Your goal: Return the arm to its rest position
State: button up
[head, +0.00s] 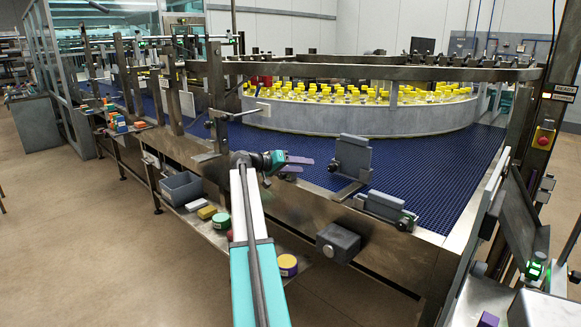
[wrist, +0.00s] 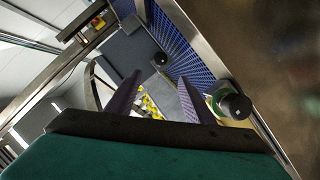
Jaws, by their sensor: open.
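My gripper (head: 300,164) is at the end of my outstretched arm, over the near edge of the blue conveyor (head: 415,165) in the head view. Its two purple-grey fingers point to the right and nothing shows between them. In the wrist view the fingers of my gripper (wrist: 158,98) stand apart, open and empty. A grey upright plate (head: 352,158) on a bracket stands on the conveyor, to the right of the fingertips and apart from them. A second grey plate (head: 385,205) sits lower on the conveyor's near rail.
A round table (head: 360,118) with many yellow-capped bottles stands behind the conveyor. A lower shelf holds a grey bin (head: 181,188) and several small coloured items. A dark box (head: 338,241) juts from the frame. A post with a red button (head: 543,138) stands at right. Floor at left is clear.

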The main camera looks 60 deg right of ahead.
jog(key=w+a+f+n+t+y, duration=0.1)
jog(key=w+a+f+n, duration=0.1)
jog(key=w+a+f, duration=0.45)
jog(key=w+a+f+n+t+y, duration=0.1)
jog(key=a+f, duration=0.3)
jog(key=f, duration=0.5)
jog(key=w+a+f+n+t+y, duration=0.1)
jog(key=w+a+f+n, duration=0.1)
jog(key=w+a+f, duration=0.35)
jog(key=a+f+n+t+y, duration=0.2)
jog(key=a+f+n+y, duration=0.15)
jog(key=a+f, duration=1.8)
jog(key=s+a+f+n+y, duration=0.2)
jog(key=s+a+f, duration=0.2)
jog(key=a+f, duration=0.6)
jog(key=s+a+f+n+y, duration=0.15)
jog(key=s+a+f, duration=0.3)
jog(key=a, duration=0.85)
jog(key=s+a+f+n+g+y, duration=0.1)
jog(key=s+a+f, duration=0.2)
jog(key=s+a, duration=0.6)
jog(key=s+a+f+n+g+y, duration=0.1)
jog(key=s+a+f, duration=0.3)
jog(key=s+a, duration=0.4)
jog(key=a+n+g, duration=0.1)
jog(key=a, duration=0.2)
jog(key=shift+s+y, duration=0.35)
jog(key=shift+y, duration=0.05)
